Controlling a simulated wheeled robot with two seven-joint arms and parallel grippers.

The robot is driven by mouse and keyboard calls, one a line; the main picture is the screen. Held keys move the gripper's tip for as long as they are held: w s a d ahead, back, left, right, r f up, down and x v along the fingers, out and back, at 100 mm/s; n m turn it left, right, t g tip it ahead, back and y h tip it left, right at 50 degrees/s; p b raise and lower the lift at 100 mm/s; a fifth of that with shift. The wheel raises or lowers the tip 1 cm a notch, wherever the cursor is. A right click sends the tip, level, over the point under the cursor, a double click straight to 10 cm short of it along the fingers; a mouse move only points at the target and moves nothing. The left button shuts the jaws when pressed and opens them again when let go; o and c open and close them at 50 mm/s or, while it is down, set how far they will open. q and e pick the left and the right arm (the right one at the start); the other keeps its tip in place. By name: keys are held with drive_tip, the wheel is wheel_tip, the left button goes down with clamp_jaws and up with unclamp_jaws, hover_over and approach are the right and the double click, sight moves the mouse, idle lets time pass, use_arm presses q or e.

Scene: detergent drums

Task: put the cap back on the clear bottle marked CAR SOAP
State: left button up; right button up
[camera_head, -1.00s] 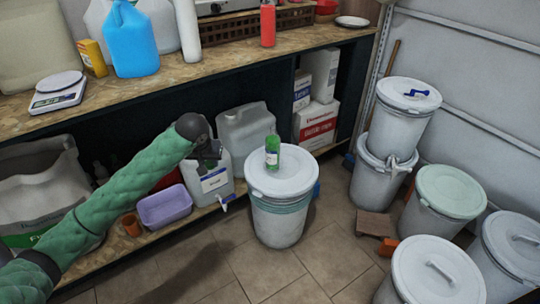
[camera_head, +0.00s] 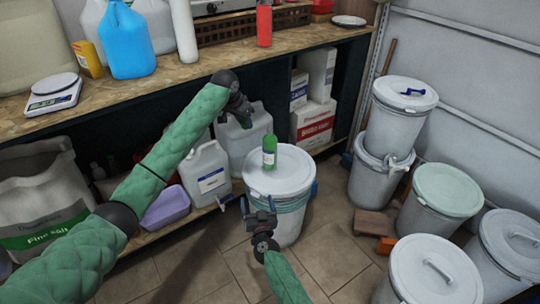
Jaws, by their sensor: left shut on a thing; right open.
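A bottle with green contents and a pale label (camera_head: 269,158) stands upright on the white lid (camera_head: 290,178) of the drum in the middle. Its label is too small to read and I cannot make out a cap on its neck. My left gripper (camera_head: 246,119) is above and to the left of the bottle, pointing down, apart from it. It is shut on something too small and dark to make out. I see no loose cap elsewhere. My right gripper (camera_head: 262,213) is open and empty, in front of the drum, below the bottle in the picture.
The bench (camera_head: 190,75) with jugs and a scale runs behind, above a low shelf with white canisters (camera_head: 207,175) and boxes (camera_head: 313,122). More lidded drums (camera_head: 401,110) stand at the right. The floor in front is mostly clear.

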use_arm(q)
drive_tip(key=w+d+r+m+g+h, duration=0.1)
drive_tip(key=w+d+r+m, duration=0.1)
drive_tip(key=w+d+m, duration=0.2)
drive_tip(key=shift+w+d+r, duration=0.15)
drive_tip(key=shift+w+d, duration=0.9)
drive_tip(key=shift+d, duration=1.35)
use_arm(e)
drive_tip(key=w+d+r+m+h, duration=0.1)
drive_tip(key=w+r+m+h, duration=0.1)
drive_tip(key=w, duration=0.5)
drive_tip(key=w+d+r+m+g+h, duration=0.1)
drive_tip(key=w+r+h, duration=0.4)
drive_tip(key=w, duration=0.3)
drive_tip(key=shift+r+m+h, duration=0.15)
drive_tip(key=shift+m+h, duration=0.25)
drive_tip(key=shift+h, duration=0.3)
drive_tip(key=shift+w+d, duration=0.1)
drive_tip(key=shift+d, duration=0.05)
drive_tip(key=shift+x, duration=6)
drive_tip(key=c, duration=1.5)
use_arm(q)
hover_over(268, 134)
drive_tip(key=shift+w+f, duration=0.2)
drive_tip(key=shift+f, duration=1)
drive_tip(key=shift+w+f, duration=0.15)
drive_tip(key=shift+f, duration=1.05)
